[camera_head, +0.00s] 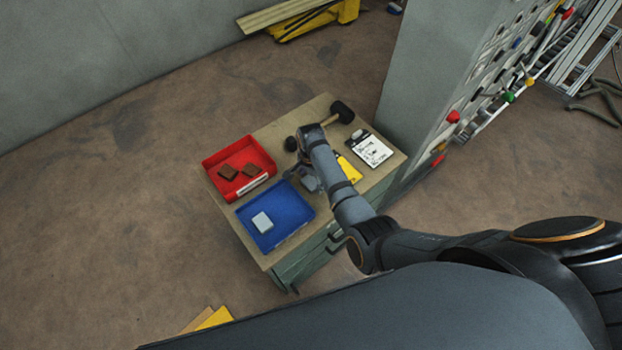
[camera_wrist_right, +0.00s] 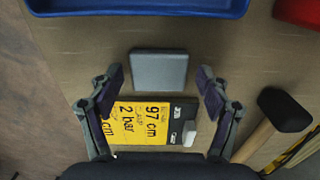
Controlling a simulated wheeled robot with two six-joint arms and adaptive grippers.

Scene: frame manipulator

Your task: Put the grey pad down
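A grey square pad (camera_wrist_right: 158,70) shows in the right wrist view, between the blue tray and a yellow card. It lies flat, seemingly on the worktop, though its exact height is hard to tell. My right gripper (camera_wrist_right: 160,88) is open, with its fingers on either side of the pad and gaps on both sides. In the head view my right gripper (camera_head: 306,180) is low over the worktop, just right of the blue tray, and the arm hides much of that spot. Another light grey pad (camera_head: 262,222) lies in the blue tray (camera_head: 291,232). My left gripper is not in view.
A red tray (camera_head: 215,160) with brown blocks (camera_head: 228,172) stands left on the cabinet top (camera_head: 275,130). A black-headed mallet (camera_head: 343,112), a yellow card (camera_head: 350,168) and a black-and-white card (camera_head: 372,150) lie around the right arm. A grey pillar (camera_head: 425,85) stands close behind.

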